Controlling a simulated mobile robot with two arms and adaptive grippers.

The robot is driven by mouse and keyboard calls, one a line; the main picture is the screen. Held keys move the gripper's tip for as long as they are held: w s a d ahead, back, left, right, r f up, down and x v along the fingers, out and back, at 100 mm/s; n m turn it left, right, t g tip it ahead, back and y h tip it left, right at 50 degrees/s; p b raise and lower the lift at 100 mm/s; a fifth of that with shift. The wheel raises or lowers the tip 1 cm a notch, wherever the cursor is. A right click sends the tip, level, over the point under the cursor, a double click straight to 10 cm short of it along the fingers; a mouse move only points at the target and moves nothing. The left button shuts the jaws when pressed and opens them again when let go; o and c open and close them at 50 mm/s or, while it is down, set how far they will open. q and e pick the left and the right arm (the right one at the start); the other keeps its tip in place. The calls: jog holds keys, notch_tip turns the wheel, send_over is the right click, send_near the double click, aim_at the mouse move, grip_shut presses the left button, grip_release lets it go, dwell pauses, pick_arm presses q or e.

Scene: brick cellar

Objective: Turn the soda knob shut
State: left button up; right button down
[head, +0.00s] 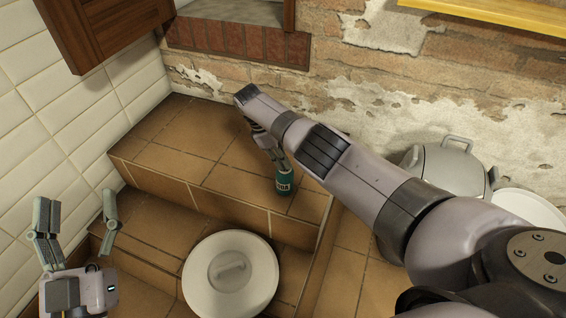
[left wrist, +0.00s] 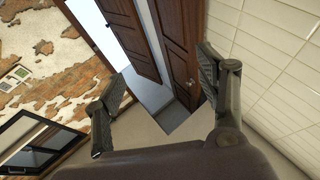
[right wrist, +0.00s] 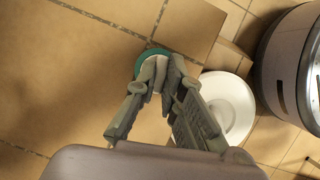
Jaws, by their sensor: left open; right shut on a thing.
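The soda knob (head: 285,183) is a small dark teal cylinder with pale lettering, standing upright near the front edge of the raised tiled step. My right gripper (head: 273,150) comes down on it from above and is shut on its top. In the right wrist view the gripper's fingertips (right wrist: 163,68) are close together, and the knob's teal rim (right wrist: 148,54) shows around them. The fingers hide most of the top there. My left gripper (head: 78,198) is open and empty at the lower left, far from the knob; its spread fingers also show in the left wrist view (left wrist: 160,80).
A round white lid (head: 200,281) with a handle lies below the step. A grey metal pot (head: 445,168) stands by the brick wall at right, with a white disc (head: 532,207) beside it. A wooden cabinet (head: 105,30) hangs at upper left. The step's left part is clear.

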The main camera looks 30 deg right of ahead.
jog(key=shift+m+b, duration=0.5)
jog(key=shift+b, duration=0.15)
pick_arm(q)
jog(key=s+r+t+h, duration=0.1)
jog(key=s+r+t, duration=0.3)
jog(key=s+r, duration=0.1)
jog(key=shift+a+r+t+h, duration=0.25)
jog(key=shift+r+t+h, duration=0.15)
jog(key=shift+r, duration=0.15)
pick_arm(e)
jog(key=c, duration=1.7)
grip_release()
pick_arm(q)
jog(key=shift+w+f, duration=0.1)
